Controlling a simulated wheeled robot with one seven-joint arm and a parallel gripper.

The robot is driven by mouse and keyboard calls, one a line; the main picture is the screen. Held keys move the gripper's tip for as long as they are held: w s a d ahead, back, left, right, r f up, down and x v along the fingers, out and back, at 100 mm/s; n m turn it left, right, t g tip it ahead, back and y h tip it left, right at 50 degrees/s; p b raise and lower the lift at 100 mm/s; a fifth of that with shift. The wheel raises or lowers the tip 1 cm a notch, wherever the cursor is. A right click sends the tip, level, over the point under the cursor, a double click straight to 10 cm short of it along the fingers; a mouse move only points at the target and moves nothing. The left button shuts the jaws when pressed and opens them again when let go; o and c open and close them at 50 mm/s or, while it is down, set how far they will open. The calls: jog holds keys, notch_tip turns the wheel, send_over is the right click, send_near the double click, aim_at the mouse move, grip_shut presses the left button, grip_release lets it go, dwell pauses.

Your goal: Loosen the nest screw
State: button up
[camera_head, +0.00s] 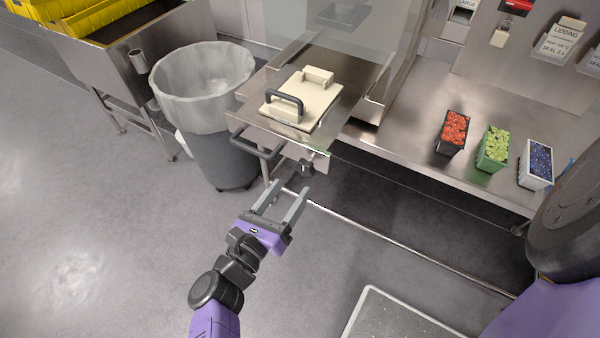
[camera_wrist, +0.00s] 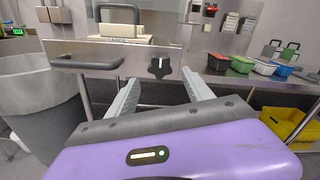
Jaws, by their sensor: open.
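The nest screw (camera_head: 306,168) is a dark star-shaped knob on the front face of the steel drawer, below its top edge. It also shows in the wrist view (camera_wrist: 159,66), with a light line on its face, roughly between my finger tips but farther off. My gripper (camera_head: 287,190) is open and empty, its two grey fingers apart and pointing toward the drawer front. The gripper also shows in the wrist view (camera_wrist: 162,80). There is a gap between the finger tips and the knob. On the drawer sits a cream nest block (camera_head: 303,98) with a dark handle.
A dark bar handle (camera_head: 254,143) sticks out from the drawer front, left of the knob. A lined waste bin (camera_head: 205,95) stands at the left. Red, green and blue punnets (camera_head: 493,148) stand on the steel bench at the right. The floor in front is open.

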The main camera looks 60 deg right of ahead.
aim_at(304, 171)
jog(key=shift+d+p, duration=0.5)
jog(key=shift+d, duration=2.5)
grip_shut()
